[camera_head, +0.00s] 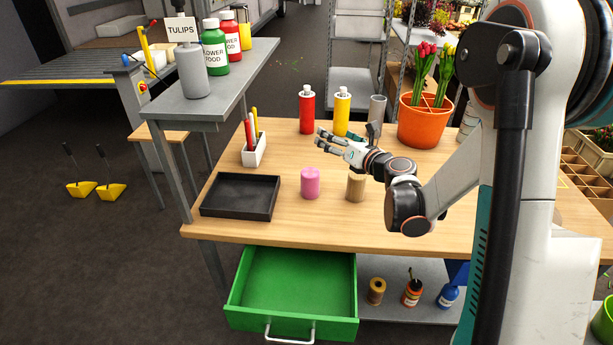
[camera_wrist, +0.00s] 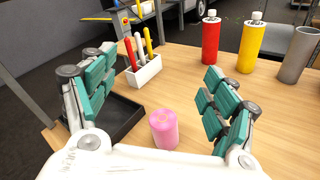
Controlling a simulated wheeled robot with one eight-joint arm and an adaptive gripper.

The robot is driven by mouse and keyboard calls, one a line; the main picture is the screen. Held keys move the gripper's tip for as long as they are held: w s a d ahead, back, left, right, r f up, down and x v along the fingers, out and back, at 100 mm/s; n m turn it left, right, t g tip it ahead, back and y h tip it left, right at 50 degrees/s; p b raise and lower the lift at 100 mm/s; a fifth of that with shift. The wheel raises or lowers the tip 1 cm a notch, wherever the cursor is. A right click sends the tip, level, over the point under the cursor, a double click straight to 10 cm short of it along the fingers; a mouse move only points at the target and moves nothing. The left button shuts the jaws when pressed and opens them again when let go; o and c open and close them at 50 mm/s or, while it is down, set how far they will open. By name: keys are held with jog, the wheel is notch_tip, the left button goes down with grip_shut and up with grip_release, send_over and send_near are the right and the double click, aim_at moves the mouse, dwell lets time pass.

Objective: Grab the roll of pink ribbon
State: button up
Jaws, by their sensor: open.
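The roll of pink ribbon (camera_head: 310,183) stands upright on the wooden table, between the black tray and a tan roll. In the wrist view the pink roll (camera_wrist: 164,128) shows low in the middle, in the gap between my fingers and beyond the palm. My gripper (camera_head: 322,139) is over the table, above and to the right of the pink roll in the head view. It is open and empty, and its two teal-padded fingers (camera_wrist: 157,88) are spread wide apart.
A black tray (camera_head: 206,208) and a white pen holder (camera_head: 254,156) are left of the pink roll. A tan roll (camera_head: 355,188) stands close on its right. Red (camera_head: 306,113) and yellow (camera_head: 342,114) bottles stand behind. A green drawer (camera_head: 292,283) hangs open below the front edge.

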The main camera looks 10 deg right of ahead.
aim_at(312, 173)
notch_tip(312, 173, down, 13)
jog(key=s+n+g+y, duration=0.1)
jog(key=s+n+g, duration=0.1)
jog(key=n+g, duration=0.3)
jog(key=shift+n+t, duration=0.6)
jog(key=b+x, duration=0.1)
jog(key=x, duration=0.7)
jog(key=shift+w+f, duration=0.2)
jog(key=shift+w, duration=0.1)
jog(key=shift+d+b+x, duration=0.2)
jog(key=shift+b+x, duration=0.45)
jog(key=shift+x, duration=0.7)
jog(key=shift+d+b+x, duration=0.15)
jog(key=shift+b+x, duration=0.5)
jog(key=shift+x, duration=0.75)
jog(key=shift+w, duration=0.15)
jog(key=c, duration=1.2)
